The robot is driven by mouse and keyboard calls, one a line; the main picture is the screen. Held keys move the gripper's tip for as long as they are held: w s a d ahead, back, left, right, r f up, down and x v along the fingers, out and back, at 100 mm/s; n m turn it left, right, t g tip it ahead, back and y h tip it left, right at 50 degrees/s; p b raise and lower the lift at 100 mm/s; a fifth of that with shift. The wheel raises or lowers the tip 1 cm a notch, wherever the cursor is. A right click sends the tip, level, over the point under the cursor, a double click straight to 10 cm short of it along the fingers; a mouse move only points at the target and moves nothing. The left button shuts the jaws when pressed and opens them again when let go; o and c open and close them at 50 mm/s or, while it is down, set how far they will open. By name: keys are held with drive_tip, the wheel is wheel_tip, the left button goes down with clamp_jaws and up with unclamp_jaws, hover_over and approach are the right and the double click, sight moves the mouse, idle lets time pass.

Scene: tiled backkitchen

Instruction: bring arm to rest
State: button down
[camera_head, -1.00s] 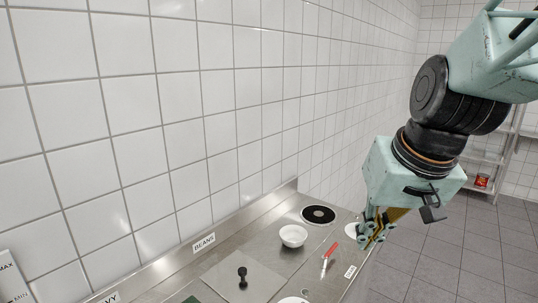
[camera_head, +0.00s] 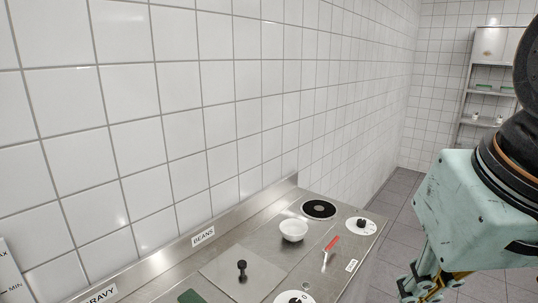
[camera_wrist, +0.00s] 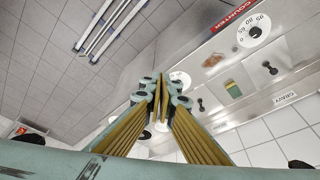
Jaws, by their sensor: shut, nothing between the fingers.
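My gripper (camera_head: 430,289) is at the lower right of the head view, out to the right of the steel counter and apart from it, with its tips partly cut off by the frame edge. In the wrist view my gripper (camera_wrist: 161,88) shows its two yellow-sided fingers meeting at the tips, shut and empty. The upper part of my arm runs off the right edge of the head view.
The steel counter (camera_head: 235,290) holds a white bowl (camera_head: 293,230), a red-handled utensil (camera_head: 331,244), a black burner (camera_head: 319,209) and a lid with a black knob (camera_head: 361,225). A shelf (camera_head: 483,93) stands far right. The tiled wall runs behind the counter.

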drive_tip(key=shift+s+d+f+b, duration=0.1)
drive_tip(key=shift+s+f, duration=0.05)
drive_tip(key=shift+s, duration=0.65)
drive_tip(key=shift+s+d+f+b, duration=0.1)
drive_tip(key=shift+s+b, duration=0.05)
drive_tip(key=shift+s, duration=0.7)
drive_tip(key=shift+s+d+f+b, duration=0.1)
drive_tip(key=shift+s+f, duration=0.05)
drive_tip(key=shift+s, duration=0.65)
